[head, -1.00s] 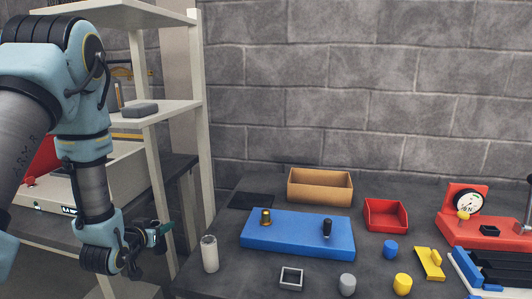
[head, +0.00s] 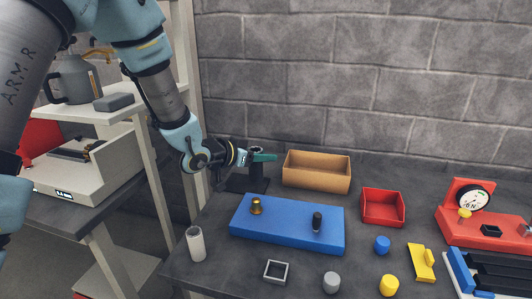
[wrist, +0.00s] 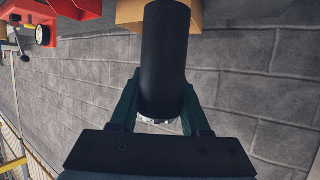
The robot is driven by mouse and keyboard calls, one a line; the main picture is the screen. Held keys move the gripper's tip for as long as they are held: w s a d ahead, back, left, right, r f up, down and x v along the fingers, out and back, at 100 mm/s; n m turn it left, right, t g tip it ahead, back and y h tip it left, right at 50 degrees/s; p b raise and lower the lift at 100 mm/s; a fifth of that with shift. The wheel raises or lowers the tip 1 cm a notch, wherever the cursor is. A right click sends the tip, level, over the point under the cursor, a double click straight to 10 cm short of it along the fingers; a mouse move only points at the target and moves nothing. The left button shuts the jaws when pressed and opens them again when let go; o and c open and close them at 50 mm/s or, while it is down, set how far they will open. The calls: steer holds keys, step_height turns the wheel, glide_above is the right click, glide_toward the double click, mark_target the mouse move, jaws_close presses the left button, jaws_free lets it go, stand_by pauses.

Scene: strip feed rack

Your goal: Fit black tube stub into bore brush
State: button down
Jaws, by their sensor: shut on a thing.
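My gripper (head: 262,157) is shut on the black tube stub (head: 257,178), which hangs upright below the green fingers behind the left end of the blue block. In the wrist view the black tube stub (wrist: 165,60) sits between the green fingers, with a pale ring at its near end. The blue block (head: 285,236) carries a brass fitting (head: 256,206) at its left and a thin dark upright piece (head: 317,221) at its right. I cannot tell for sure which one is the bore brush. The tube is apart from both.
A tan box (head: 317,172) stands just right of the tube, with a red bin (head: 383,207) beyond. A white cylinder (head: 195,243) and a grey square frame (head: 276,271) are in front. A red gauge stand (head: 470,212) is at right. Shelves (head: 110,118) stand at left.

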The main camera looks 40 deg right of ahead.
stand_by(0.3)
steer(key=b, duration=0.5)
glide_above(262, 207)
steer(key=shift+d+f, duration=0.1)
steer(key=shift+f, duration=2.75)
steer(key=shift+f+b, duration=2.4)
steer(key=shift+f, duration=0.15)
steer(key=shift+c, duration=1.5)
jaws_free()
steer(key=b+v, duration=0.1)
steer(key=v, duration=0.9)
steer(key=shift+a+r+b, duration=0.15)
steer(key=shift+a+b, duration=0.15)
steer(key=shift+a, duration=0.1)
